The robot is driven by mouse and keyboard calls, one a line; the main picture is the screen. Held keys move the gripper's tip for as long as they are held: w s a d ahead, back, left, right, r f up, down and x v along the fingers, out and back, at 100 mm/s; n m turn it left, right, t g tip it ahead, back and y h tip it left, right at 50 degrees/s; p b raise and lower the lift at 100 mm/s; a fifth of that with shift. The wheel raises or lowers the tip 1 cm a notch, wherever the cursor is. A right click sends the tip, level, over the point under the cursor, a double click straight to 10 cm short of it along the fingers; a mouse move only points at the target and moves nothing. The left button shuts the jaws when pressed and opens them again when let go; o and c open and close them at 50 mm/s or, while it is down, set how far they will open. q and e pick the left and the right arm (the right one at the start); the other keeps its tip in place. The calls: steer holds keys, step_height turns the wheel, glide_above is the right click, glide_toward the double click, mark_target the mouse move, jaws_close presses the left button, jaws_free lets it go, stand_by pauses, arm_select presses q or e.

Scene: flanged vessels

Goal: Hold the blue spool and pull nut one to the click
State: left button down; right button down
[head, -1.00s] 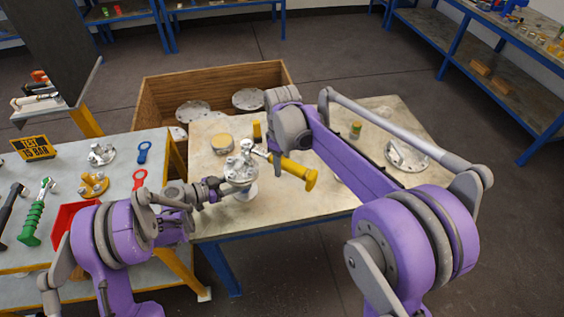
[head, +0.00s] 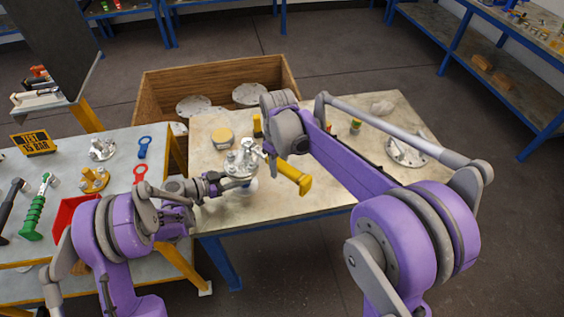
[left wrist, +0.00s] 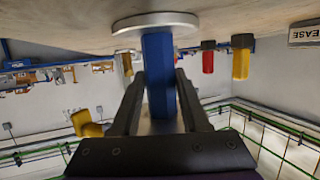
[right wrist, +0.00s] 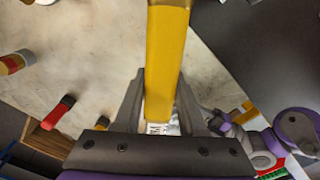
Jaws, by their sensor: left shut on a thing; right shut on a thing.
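The blue spool (left wrist: 158,70) shows in the left wrist view as a blue body under a round pale flange. My left gripper (left wrist: 157,95) is shut around it. In the head view the spool's silver top flange (head: 242,165), with nuts and studs, stands above the pale table, and my left gripper (head: 226,186) reaches it from the left. A wrench with a yellow handle (head: 293,176) extends right from the flange top. My right gripper (right wrist: 160,88) is shut on the yellow handle (right wrist: 166,45). Which nut the wrench sits on is hidden.
A wooden crate (head: 215,78) stands behind. The left bench (head: 110,205) holds tools, a red bin (head: 72,215) and a "TEST 15 BAR" sign (head: 34,143).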

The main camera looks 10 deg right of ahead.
steer(key=shift+r, duration=2.55)
arm_select(q)
steer(key=shift+c, duration=1.6)
jaws_free()
steer(key=v, duration=1.2)
steer(key=shift+r, duration=0.1)
